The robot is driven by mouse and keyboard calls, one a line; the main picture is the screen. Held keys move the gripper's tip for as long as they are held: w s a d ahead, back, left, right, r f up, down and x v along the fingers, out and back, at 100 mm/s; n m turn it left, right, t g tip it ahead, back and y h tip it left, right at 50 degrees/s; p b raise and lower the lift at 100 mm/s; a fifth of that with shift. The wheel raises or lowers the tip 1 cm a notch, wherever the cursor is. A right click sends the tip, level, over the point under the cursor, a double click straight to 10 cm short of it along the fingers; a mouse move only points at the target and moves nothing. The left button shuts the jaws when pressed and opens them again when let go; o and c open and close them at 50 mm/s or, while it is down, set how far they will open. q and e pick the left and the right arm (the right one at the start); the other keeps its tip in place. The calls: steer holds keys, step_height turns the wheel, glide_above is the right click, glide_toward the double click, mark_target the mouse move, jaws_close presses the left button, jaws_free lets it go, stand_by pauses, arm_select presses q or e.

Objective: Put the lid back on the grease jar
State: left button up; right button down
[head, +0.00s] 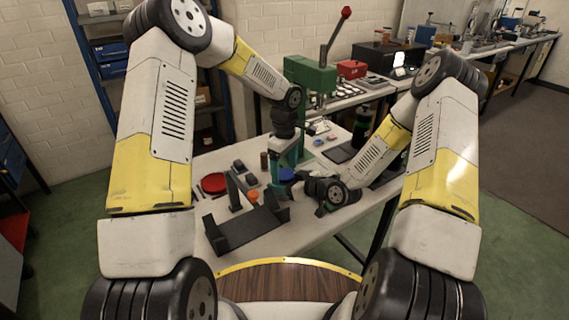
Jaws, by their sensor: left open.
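My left gripper (284,178) points down over the table, its teal fingers apart. A small blue round thing (287,174) shows at its fingers; I cannot tell whether it is the grease jar or its lid, or whether the fingers touch it. A flat red disc (214,183) lies on the left of the table, and a small orange round piece (253,195) sits left of my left gripper. I cannot tell which is the jar's lid. My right gripper (317,205) is low over the table, just right of the left one, its fingers mostly hidden by its wrist.
A black tray-like fixture (245,230) lies at the table's near left. A brown cylinder (264,160) stands behind. A green press (312,76) with a red-knobbed lever stands at the back. A dark bottle (362,125) is at the right. The white table (285,238) is bare in front.

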arm_select(q)
steer(key=c, duration=1.5)
steer(key=m, duration=0.3)
steer(key=o, duration=1.5)
